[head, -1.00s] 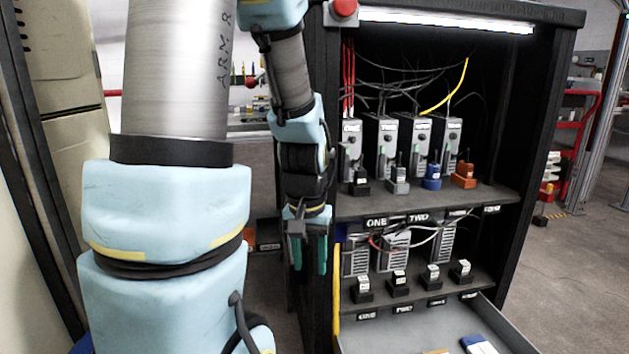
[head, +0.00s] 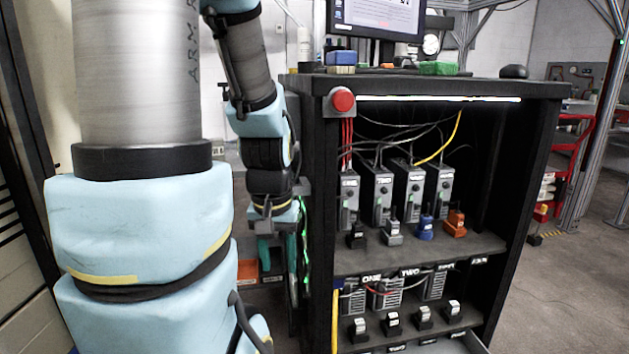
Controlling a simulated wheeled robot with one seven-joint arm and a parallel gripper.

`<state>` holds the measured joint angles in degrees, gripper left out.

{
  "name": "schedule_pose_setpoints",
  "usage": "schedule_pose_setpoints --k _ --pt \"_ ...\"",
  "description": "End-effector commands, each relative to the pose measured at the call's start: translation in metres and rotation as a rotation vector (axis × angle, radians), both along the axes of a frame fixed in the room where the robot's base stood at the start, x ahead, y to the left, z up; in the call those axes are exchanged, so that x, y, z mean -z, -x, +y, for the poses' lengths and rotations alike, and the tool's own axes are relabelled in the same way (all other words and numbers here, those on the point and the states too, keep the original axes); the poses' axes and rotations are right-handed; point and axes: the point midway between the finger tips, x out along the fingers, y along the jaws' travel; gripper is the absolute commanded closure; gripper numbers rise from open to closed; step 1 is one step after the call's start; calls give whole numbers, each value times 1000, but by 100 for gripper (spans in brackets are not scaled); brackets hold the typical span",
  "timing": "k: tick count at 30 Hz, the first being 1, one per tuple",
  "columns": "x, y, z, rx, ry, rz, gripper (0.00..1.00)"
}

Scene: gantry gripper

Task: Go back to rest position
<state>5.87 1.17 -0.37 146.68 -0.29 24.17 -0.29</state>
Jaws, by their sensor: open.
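My gripper (head: 278,264) hangs with its teal fingers pointing down, just left of the black cabinet (head: 318,215). The fingers are apart and I see nothing held between them. My arm comes down from the top of the picture, and its large light-blue link fills the left side. The fingertips are partly hard to make out against the dark background.
The cabinet holds grey modules (head: 376,195) and several small connectors on two shelves. A red button (head: 342,100) sits on its top left corner. A monitor (head: 377,17) stands on top. An orange bin (head: 248,270) is behind my gripper. Open floor lies at right.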

Motion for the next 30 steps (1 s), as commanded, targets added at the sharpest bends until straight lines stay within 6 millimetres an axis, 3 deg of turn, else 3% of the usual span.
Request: schedule_pose_setpoints --k 1,3,9,12,17,30 --pt "-33 0 0 0 0 0 53" --pt "-54 0 0 0 0 0 53" --pt "-106 0 0 0 0 0 53" --pt "-122 0 0 0 0 0 53" --pt "-132 0 0 0 0 0 53" --pt "-130 0 0 0 0 0 53"
